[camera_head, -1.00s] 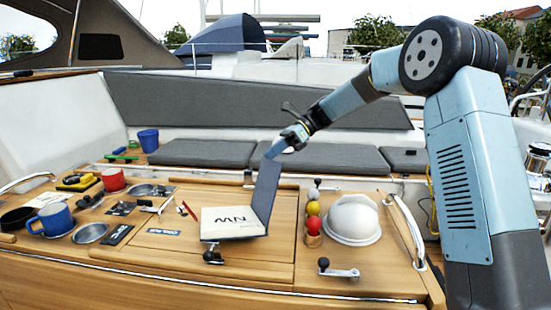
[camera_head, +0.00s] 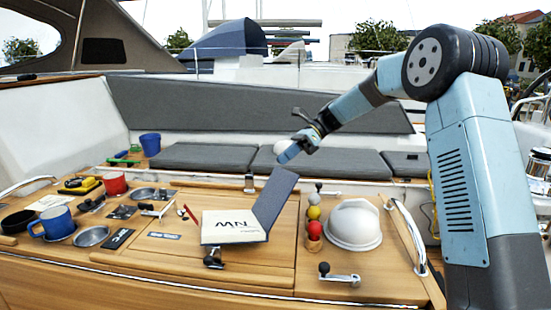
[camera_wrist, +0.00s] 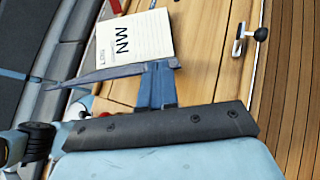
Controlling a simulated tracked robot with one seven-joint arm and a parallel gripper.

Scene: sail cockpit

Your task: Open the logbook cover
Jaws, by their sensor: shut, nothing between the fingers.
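The logbook (camera_head: 232,228) lies on the wooden table with its white page, marked with dark letters, facing up. Its dark blue cover (camera_head: 273,199) stands tilted up and leans to the right, away from the page. In the wrist view the page (camera_wrist: 133,38) shows at the top, and the cover (camera_wrist: 110,74) is seen nearly edge-on. My gripper (camera_head: 285,157) is shut and empty, above and behind the cover in the head view. In the wrist view my gripper (camera_wrist: 155,75) appears close to the cover; whether they touch I cannot tell.
A white hard hat (camera_head: 353,222) and stacked coloured balls (camera_head: 314,213) stand right of the logbook. A winch handle (camera_head: 338,275) lies at the front right. A blue mug (camera_head: 56,221), a red mug (camera_head: 115,183) and small items fill the left side.

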